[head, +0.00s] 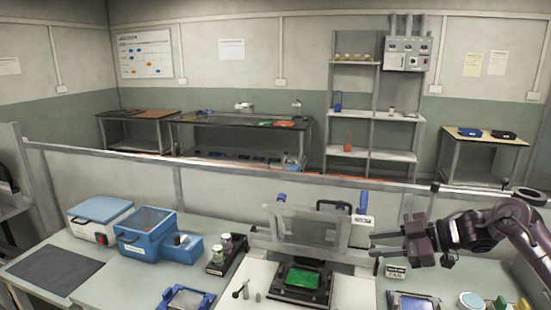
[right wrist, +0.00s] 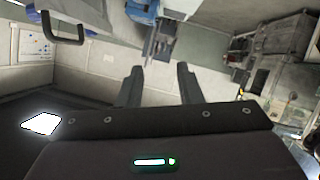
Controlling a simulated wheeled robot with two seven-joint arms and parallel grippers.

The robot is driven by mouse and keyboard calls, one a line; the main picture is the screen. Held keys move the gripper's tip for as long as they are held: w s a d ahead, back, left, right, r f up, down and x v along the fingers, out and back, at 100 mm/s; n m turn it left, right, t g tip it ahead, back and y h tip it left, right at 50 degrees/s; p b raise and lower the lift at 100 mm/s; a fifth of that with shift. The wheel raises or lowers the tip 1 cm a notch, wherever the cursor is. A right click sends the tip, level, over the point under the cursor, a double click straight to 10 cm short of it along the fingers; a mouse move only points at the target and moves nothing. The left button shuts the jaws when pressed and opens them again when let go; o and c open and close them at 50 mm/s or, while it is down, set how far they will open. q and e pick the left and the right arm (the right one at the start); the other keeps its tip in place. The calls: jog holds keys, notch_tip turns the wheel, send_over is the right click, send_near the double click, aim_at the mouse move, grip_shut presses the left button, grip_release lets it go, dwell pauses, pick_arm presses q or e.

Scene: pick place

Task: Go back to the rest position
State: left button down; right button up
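My right gripper (head: 376,244) reaches in from the right in the head view, raised above the right part of the workbench, with its fingers pointing left. Its two fingers stand apart with nothing between them. The right wrist view also shows the open, empty fingers of the right gripper (right wrist: 160,80). My left arm and left gripper are not in view.
A fixture with a green board (head: 303,278) and a raised clear cover (head: 305,224) stands left of the right gripper. Blue boxes (head: 146,236) and a dark mat (head: 53,270) lie on the left bench. A low partition (head: 215,183) runs behind the bench.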

jog(key=s+a+f+m+t+h, duration=0.3)
jog(key=a+f+t+h, duration=0.1)
jog(key=a+f, duration=1.15)
jog(key=s+d+f+m+g+h, duration=0.2)
jog(key=s+d+m+h, duration=0.15)
jog(key=s, duration=0.55)
jog(key=s+d+f+m+g+h, duration=0.2)
jog(key=s+d+m, duration=0.25)
jog(key=s, duration=0.45)
jog(key=s+d+f+m+g+h, duration=0.2)
jog(key=s+d+m+h, duration=0.15)
jog(key=s, duration=0.55)
notch_tip(320, 180, down, 31)
jog(key=s+g, duration=0.1)
jog(key=s, duration=0.1)
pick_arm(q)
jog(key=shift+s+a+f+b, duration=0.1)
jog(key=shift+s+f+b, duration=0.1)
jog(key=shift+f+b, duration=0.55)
pick_arm(e)
jog(key=s+d+f+g, duration=0.1)
jog(key=s+d+f, duration=0.2)
jog(key=s+f, duration=1.6)
jog(key=shift+g+y, duration=0.3)
